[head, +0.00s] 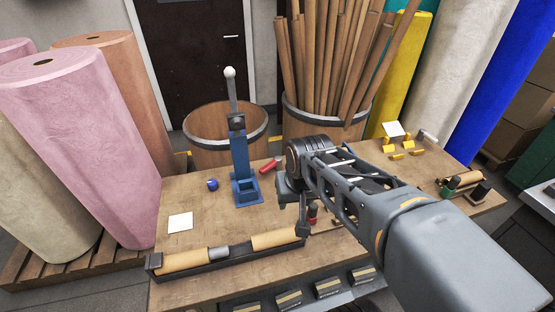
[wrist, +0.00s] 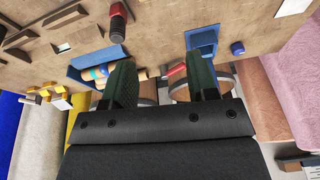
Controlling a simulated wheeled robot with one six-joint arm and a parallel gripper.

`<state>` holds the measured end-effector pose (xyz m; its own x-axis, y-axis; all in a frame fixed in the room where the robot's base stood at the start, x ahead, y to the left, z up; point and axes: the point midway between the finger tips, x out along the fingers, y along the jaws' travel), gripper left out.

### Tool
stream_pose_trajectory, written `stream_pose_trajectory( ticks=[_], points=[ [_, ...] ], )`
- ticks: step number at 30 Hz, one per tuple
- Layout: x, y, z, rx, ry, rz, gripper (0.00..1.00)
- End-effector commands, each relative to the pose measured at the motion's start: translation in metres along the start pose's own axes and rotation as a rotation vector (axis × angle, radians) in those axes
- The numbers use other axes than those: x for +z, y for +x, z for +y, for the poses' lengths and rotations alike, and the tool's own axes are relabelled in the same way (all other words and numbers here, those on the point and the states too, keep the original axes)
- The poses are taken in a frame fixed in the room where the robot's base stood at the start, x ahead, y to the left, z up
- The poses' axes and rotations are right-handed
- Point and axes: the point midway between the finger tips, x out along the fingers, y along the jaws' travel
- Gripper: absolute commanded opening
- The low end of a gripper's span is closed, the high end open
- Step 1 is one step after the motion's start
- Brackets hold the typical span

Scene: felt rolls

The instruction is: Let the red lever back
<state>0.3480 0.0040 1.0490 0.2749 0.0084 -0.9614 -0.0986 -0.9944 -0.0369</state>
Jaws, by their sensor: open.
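A red upright piece with a black end (wrist: 118,22) stands on the table in the wrist view, above my left finger. It shows partly behind my arm in the head view (head: 312,212). It looks like the red lever, but its pivot and tilt are unclear. My gripper (wrist: 163,80) is open, its two dark green fingers apart, with nothing held. In the head view my gripper (head: 293,208) hangs over the table right of the blue press, partly hidden by the arm. A red cylinder (head: 270,165) lies beside the press, and appears between the fingers in the wrist view (wrist: 175,72).
The blue press (head: 241,165) has a tall grey lever with a pale knob. A dark holder with a tan roll (head: 185,261) lies along the front edge. A blue tray (wrist: 92,57) holds small rolls. Green and black pieces (head: 456,181) stand right. The table's left part is mostly clear.

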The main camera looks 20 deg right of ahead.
Motion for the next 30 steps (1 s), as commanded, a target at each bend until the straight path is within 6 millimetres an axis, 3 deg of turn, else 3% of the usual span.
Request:
stream_pose_trajectory(
  ticks=[3,7,12,15,21,30],
  points=[
    [-0.059,-0.002,-0.008,0.009,0.131,-0.048,0.53],
    [-0.127,0.014,-0.014,0.030,0.308,-0.100,0.53],
    [-0.199,0.058,-0.018,0.069,0.532,-0.159,0.53],
    [-0.229,0.089,-0.020,0.093,0.647,-0.186,0.53],
    [-0.259,0.139,-0.023,0.132,0.802,-0.221,0.53],
    [-0.270,0.177,-0.025,0.160,0.900,-0.240,0.53]
  ],
)
